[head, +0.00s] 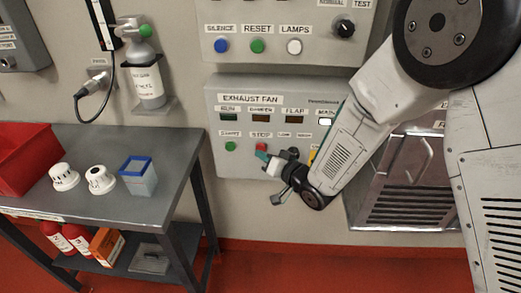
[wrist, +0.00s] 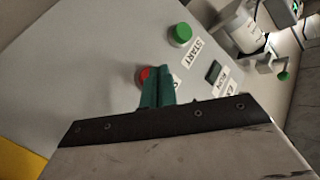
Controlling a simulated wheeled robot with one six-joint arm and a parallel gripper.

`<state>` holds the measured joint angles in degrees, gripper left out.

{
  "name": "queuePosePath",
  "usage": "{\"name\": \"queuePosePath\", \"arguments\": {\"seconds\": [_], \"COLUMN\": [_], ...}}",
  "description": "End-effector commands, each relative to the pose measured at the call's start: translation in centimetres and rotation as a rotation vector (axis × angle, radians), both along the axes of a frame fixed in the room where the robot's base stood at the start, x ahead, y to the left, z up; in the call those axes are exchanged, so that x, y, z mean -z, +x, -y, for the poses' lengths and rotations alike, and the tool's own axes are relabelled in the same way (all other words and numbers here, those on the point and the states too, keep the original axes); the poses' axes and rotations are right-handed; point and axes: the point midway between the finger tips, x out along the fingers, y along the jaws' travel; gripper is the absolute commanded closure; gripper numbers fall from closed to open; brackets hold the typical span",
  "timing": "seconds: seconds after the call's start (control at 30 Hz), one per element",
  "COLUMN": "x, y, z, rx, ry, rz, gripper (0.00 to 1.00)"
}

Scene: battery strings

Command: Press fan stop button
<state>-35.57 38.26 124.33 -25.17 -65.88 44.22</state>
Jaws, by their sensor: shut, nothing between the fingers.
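The exhaust fan panel (head: 222,100) is a grey box on the wall in the head view. Its red stop button (head: 261,147) sits under the STOP label, right of the green start button (head: 231,146). My gripper (head: 262,155) is shut and empty, with its teal fingertips at the stop button. In the wrist view the shut fingers (wrist: 156,76) overlap the red stop button (wrist: 144,74) and hide part of it. I cannot tell whether they touch it. The green start button (wrist: 180,34) is clear of the fingers.
Another panel (head: 290,20) with blue, green and white buttons is above. A grey table (head: 110,205) stands at left with a red bin (head: 22,160), two white detectors and a blue-rimmed container (head: 138,178). A louvred metal vent (head: 410,185) is behind my arm.

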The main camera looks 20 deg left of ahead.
Motion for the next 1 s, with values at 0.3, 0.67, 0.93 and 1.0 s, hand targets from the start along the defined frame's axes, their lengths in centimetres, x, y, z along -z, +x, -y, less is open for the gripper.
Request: {"name": "queuePosePath", "arguments": {"seconds": [0.3,0.67,0.93,1.0], "x": [0.0,0.1,0.1,0.1], "y": [-2.9,-4.9,-4.9,-4.9], "z": [0.6,1.1,1.1,1.1], "rx": [-0.003,-0.002,-0.002,-0.002], "ry": [-0.001,0.000,-0.001,-0.001], "rz": [-0.001,-0.002,-0.001,-0.001], "gripper": [1.00,1.00,1.00,1.00]}}
